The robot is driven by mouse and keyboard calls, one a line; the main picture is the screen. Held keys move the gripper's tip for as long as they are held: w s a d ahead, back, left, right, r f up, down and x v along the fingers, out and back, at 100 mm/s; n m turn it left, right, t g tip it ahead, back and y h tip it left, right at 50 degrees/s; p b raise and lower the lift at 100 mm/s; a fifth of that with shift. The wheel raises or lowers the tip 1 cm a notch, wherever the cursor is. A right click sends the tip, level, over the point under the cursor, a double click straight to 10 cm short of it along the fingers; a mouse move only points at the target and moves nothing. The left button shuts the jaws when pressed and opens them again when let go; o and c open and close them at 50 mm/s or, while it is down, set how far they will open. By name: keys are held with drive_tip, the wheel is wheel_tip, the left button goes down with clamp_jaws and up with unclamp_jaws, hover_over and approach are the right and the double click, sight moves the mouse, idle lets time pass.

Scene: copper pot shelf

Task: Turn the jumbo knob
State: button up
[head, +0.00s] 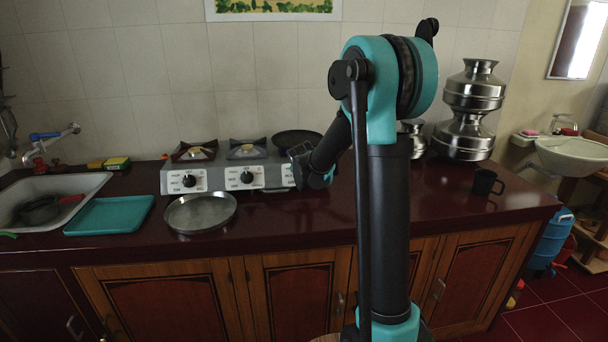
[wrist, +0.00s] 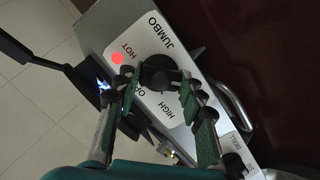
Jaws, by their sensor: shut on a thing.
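The jumbo knob (wrist: 155,76) is a round black knob on a white plate marked JUMBO, HOT and HIGH in the wrist view. A red dot (wrist: 117,58) shows beside HOT. My gripper (wrist: 156,82) has a finger on each side of the knob and is shut on it. In the head view my gripper (head: 300,168) is at the right end of the grey stove (head: 218,177), and my arm hides the knob there. The knob's pointer direction cannot be made out.
A blue flame (wrist: 103,86) shows beside the black pan (wrist: 45,62) in the wrist view. A curved metal handle (wrist: 232,105) sticks out near the gripper. A steel plate (head: 200,211) lies before the stove. A black mug (head: 485,182) stands at right.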

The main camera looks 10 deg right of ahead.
idle(0.3)
drive_tip(key=o, duration=1.2)
drive_tip(key=shift+c, duration=0.2)
drive_tip(key=v, duration=1.2)
drive_tip(key=s+d+f+m+g, duration=0.1)
drive_tip(key=s+f, duration=0.1)
drive_tip(key=s, duration=0.2)
drive_tip(key=s+d+f+m+g, duration=0.1)
drive_tip(key=s+d+f, duration=0.1)
drive_tip(key=s, duration=0.3)
drive_tip(key=s+d+f+m, duration=0.1)
drive_tip(key=s+d+f, duration=0.1)
drive_tip(key=s+f, duration=0.2)
drive_tip(key=shift+s+d+f+m+g, duration=0.2)
drive_tip(key=shift+s+d+m+g, duration=0.1)
drive_tip(key=shift+g, duration=0.1)
drive_tip(key=s+f+m+g, duration=0.1)
drive_tip(key=s+f+m, duration=0.1)
drive_tip(key=s+f, duration=0.3)
drive_tip(key=s+f+m+g+y, duration=0.1)
drive_tip(key=s+f, duration=0.4)
drive_tip(key=s, duration=0.8)
drive_tip(key=shift+s+d+f+m+g+y, duration=0.2)
drive_tip(key=shift+m+g+y, duration=0.15)
drive_tip(key=shift+g, duration=0.25)
